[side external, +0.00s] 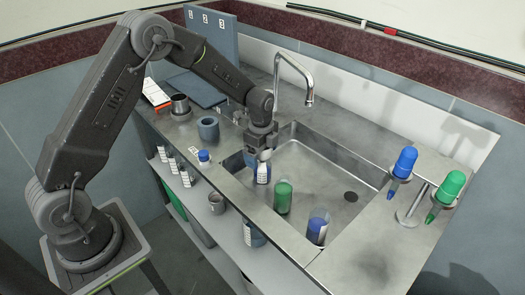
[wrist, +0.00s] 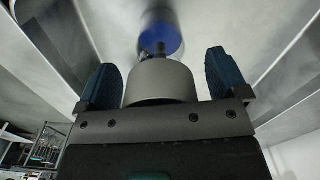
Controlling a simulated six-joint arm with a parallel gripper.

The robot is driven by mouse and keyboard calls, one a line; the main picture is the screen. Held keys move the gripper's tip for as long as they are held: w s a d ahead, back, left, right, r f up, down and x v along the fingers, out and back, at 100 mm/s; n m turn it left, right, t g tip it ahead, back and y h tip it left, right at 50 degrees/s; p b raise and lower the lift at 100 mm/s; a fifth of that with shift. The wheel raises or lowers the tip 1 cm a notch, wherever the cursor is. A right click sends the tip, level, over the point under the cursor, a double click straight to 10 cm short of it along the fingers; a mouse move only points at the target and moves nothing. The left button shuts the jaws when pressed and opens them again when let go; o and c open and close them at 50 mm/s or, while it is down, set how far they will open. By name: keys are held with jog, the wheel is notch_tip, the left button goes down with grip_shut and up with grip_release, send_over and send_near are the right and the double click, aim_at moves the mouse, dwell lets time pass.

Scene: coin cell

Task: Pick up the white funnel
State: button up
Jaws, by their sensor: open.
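The white funnel (wrist: 160,84) shows in the wrist view as a pale, wide-mouthed cone between my jaws, its narrow stem toward a bottle holding blue liquid (wrist: 161,40). My gripper (wrist: 161,70) is open, with one blue finger pad on each side of the funnel. Whether the stem is inside the bottle's neck is hard to tell.
The faucet (side external: 308,90) rises behind.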

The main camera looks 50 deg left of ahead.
jog(key=shift+c, duration=0.2)
jog(key=c, duration=0.9)
jog(key=shift+r, duration=0.1)
jog(key=shift+c, duration=0.2)
